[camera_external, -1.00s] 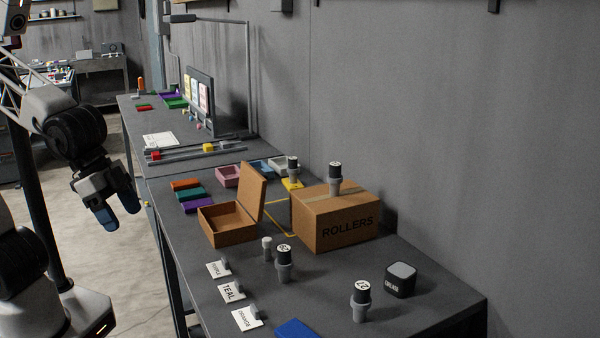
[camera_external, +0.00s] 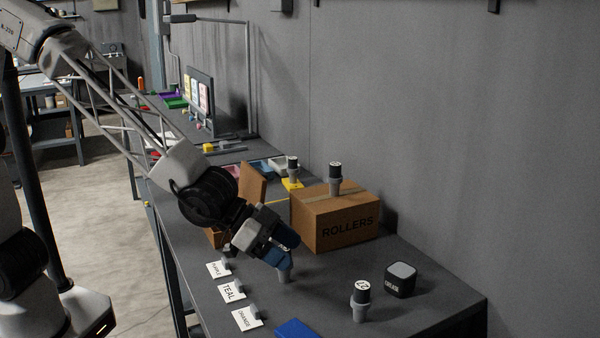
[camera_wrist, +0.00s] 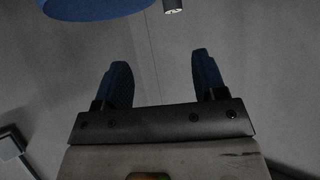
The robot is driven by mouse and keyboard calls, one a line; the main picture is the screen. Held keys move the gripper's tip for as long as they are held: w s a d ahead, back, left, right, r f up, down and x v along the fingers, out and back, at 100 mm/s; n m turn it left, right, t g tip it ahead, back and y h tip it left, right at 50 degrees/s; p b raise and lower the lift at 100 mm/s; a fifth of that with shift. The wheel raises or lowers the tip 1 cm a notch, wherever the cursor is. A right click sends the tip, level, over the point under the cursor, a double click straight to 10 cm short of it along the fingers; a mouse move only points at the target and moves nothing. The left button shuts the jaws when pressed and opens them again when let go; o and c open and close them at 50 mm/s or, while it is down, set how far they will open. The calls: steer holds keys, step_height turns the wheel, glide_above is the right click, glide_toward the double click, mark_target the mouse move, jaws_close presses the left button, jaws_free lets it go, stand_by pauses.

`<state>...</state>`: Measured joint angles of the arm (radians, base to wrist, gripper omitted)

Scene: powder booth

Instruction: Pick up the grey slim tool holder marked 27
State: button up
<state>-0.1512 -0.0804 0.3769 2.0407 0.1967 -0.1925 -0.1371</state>
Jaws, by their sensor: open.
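Several grey tool holders with black tops and round white labels stand upright; I cannot read the numbers surely. One holder (camera_external: 361,302) stands at the front right of the bench, one (camera_external: 335,180) on the cardboard box, and one (camera_external: 292,172) at the yellow piece behind it. Another holder (camera_external: 284,276) shows only its grey lower part, its top hidden by my gripper. My gripper (camera_external: 283,247) is open, its blue fingers over or in front of that holder; contact cannot be told. In the wrist view my gripper (camera_wrist: 163,70) has its fingers apart with nothing between them.
The cardboard box marked ROLLERS (camera_external: 340,231) stands close right of my gripper. A dark cube (camera_external: 401,280) and a blue piece (camera_external: 298,329) lie nearer the front. Cards marked TEAL (camera_external: 231,291), PURPLE and ORANGE line the left edge. An open box (camera_external: 252,186) is partly behind my arm.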

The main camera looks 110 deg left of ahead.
steer(key=t, duration=0.2)
glide_toward(360, 284)
steer(key=w, duration=0.3)
steer(key=shift+s+a+f, duration=0.1)
steer(key=shift+f, duration=0.3)
steer(key=shift+x, duration=1.25)
steer(key=shift+f, duration=0.1)
steer(key=shift+x, duration=2.6)
steer(key=shift+c, duration=0.2)
jaws_close()
